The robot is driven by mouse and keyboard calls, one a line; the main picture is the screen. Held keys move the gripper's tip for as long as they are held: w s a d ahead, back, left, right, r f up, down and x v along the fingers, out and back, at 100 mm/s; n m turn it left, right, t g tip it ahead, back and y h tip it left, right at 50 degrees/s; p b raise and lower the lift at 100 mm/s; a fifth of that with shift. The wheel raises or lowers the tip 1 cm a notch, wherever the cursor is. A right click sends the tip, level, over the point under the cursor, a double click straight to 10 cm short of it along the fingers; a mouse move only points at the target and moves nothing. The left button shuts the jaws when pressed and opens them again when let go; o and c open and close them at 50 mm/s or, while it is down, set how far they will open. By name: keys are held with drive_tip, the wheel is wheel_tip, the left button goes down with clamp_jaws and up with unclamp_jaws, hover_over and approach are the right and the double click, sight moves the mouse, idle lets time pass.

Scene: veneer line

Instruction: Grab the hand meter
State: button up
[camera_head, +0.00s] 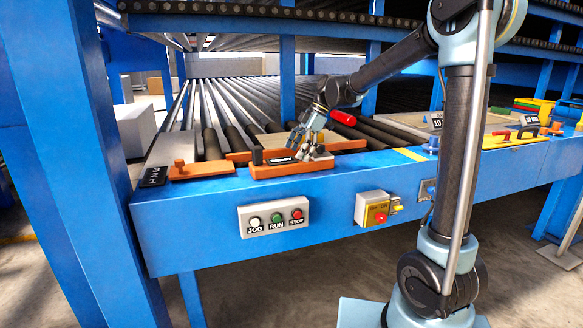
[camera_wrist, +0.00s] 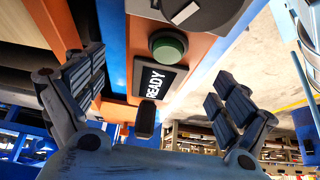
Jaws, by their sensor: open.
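An orange unit (camera_head: 290,171) lies on the front edge of the blue roller line in the head view. It carries a black READY label (camera_wrist: 153,80), a green button (camera_wrist: 168,45) and a dark grey part with a white mark (camera_wrist: 190,12). I cannot tell for sure which part is the hand meter. My gripper (camera_head: 308,146) is over the right part of this unit, pointing down. In the wrist view my gripper (camera_wrist: 157,85) has its fingers spread, with the label and button between them. Nothing is held. Contact with the unit cannot be made out.
A smaller orange piece (camera_head: 200,170) and a black plate (camera_head: 153,176) lie to the left. A JOG/RUN/STOP panel (camera_head: 274,216) and a yellow box with a red knob (camera_head: 374,207) are on the blue front beam. Blue posts stand at left; a yellow tray (camera_head: 515,137) is at right.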

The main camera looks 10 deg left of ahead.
sight(293, 158)
drive_tip(key=shift+x, duration=1.8)
drive_tip(key=shift+w, duration=0.1)
drive_tip(key=c, duration=1.5)
drive_tip(key=shift+o, duration=0.2)
drive_tip(key=shift+r, duration=0.1)
